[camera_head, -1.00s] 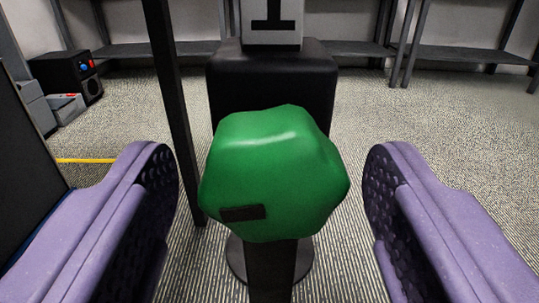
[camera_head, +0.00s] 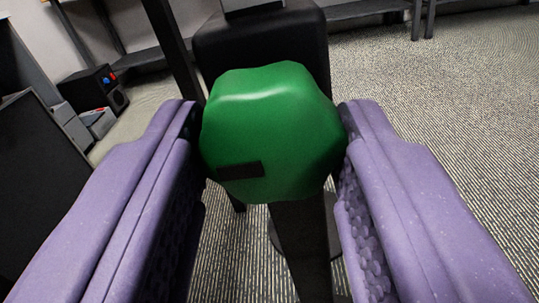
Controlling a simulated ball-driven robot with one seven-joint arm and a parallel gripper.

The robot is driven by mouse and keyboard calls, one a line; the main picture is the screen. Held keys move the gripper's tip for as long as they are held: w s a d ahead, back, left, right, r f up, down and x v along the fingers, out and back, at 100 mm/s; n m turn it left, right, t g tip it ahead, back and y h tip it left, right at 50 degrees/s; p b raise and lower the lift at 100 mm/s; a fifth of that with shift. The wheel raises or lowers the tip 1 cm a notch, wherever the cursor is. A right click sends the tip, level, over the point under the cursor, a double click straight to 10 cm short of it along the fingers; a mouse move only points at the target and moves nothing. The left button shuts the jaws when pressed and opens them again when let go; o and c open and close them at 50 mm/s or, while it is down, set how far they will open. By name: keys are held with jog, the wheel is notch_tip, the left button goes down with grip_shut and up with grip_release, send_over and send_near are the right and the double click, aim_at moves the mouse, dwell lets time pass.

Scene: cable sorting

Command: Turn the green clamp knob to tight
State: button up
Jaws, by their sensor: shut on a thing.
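The green clamp knob (camera_head: 275,125) is a large faceted green knob in the middle of the view, with a small dark rectangular mark (camera_head: 240,170) low on its front. My gripper (camera_head: 272,135) has its two purple fingers shut on the knob, one on its left side and one on its right. The fingers' textured inner pads show below the knob. The far side of the knob is hidden.
A black block (camera_head: 262,45) stands right behind the knob, and a dark post (camera_head: 300,240) runs down below it. A dark upright bar (camera_head: 172,50) is close on the left. A dark panel (camera_head: 35,190) stands at far left. Open carpet (camera_head: 460,110) lies to the right.

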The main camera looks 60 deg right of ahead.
jog(key=m, duration=1.3)
jog(key=shift+w+m, duration=0.1)
jog(key=shift+m, duration=2.1)
jog(key=o, duration=1.1)
jog(key=shift+c, duration=0.2)
jog(key=shift+a+r, duration=0.1)
